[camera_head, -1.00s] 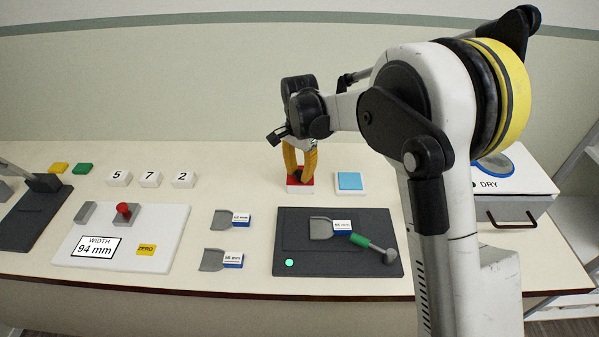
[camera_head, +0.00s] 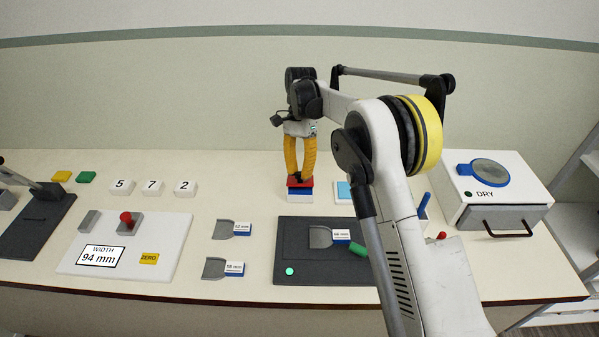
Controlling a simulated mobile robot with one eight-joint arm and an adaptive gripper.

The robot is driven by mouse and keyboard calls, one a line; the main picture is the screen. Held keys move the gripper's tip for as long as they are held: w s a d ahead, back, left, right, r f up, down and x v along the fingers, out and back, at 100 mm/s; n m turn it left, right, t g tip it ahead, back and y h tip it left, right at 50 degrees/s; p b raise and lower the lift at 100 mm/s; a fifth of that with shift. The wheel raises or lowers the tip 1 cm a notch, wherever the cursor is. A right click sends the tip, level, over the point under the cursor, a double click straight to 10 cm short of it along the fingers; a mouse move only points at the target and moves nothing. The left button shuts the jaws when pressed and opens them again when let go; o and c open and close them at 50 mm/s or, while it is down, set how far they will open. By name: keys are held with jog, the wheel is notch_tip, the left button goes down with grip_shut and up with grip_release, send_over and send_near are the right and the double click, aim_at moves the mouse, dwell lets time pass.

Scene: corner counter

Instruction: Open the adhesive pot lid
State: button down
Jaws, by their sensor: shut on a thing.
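My gripper (camera_head: 299,177), with yellow fingers pointing down, is shut on a small red piece (camera_head: 300,183) near the back middle of the counter. A blue band (camera_head: 299,191) and a white base (camera_head: 299,198) show directly under the red piece. I cannot tell whether the red piece is clear of the blue part or touches it. No label marks the adhesive pot. A blue upright part (camera_head: 424,204) and a red knob (camera_head: 441,235) show beside my arm, which hides much of what they belong to.
A light blue pad (camera_head: 344,191) sits right of the gripper, partly behind my arm. A dark board (camera_head: 310,274) lies in front. A white box marked DRY (camera_head: 520,174) stands at right. A width gauge (camera_head: 180,235), number tiles (camera_head: 152,187) and scoop-like pieces (camera_head: 223,229) are at left.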

jog(key=c, duration=1.1)
grip_release()
jog(key=v, duration=1.2)
